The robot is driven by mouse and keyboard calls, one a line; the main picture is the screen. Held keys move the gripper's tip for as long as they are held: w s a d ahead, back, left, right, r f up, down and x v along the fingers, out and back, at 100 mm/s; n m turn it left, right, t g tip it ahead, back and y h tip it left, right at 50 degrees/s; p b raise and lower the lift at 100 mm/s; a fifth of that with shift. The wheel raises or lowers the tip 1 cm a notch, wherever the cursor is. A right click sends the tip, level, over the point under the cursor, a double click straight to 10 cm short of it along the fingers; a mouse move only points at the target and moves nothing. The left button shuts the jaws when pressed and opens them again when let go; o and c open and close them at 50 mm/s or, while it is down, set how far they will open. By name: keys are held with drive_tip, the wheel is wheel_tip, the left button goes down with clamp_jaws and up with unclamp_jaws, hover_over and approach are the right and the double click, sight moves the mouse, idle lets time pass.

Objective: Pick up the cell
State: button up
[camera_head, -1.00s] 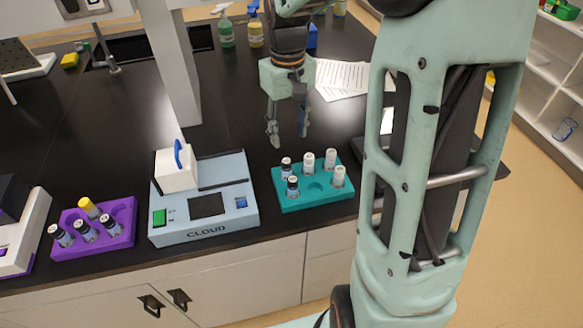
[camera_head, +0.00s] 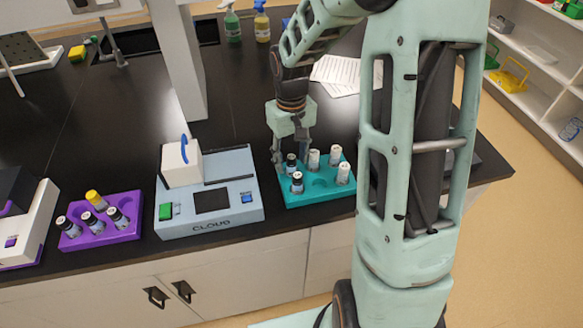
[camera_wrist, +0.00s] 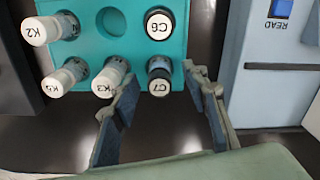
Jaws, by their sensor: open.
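The teal rack (camera_head: 318,196) holds several small vials; the task does not say which is the cell. Two have black caps with white tops, and they read C7 (camera_wrist: 158,72) and C6 (camera_wrist: 159,25) in the wrist view. White-capped vials K2 (camera_wrist: 50,28), K3 (camera_wrist: 111,76) and K5 (camera_wrist: 65,77) stand beside them. My gripper (camera_head: 291,154) is open, pointing down at the rack's back left. In the wrist view its fingers (camera_wrist: 160,98) are spread, with C7 just beyond and between the tips. I cannot tell whether either finger touches it.
A grey-blue device marked CLOUD (camera_head: 238,214) with a white lid (camera_head: 181,163) stands left of the rack. A purple rack (camera_head: 130,226) with several vials is farther left. Papers (camera_head: 338,72) lie behind. The black counter between is clear.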

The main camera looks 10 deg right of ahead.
drive_tip(key=shift+c, duration=0.6)
drive_tip(key=c, duration=0.9)
drive_tip(key=shift+c, duration=0.2)
drive_tip(key=shift+r, duration=0.2)
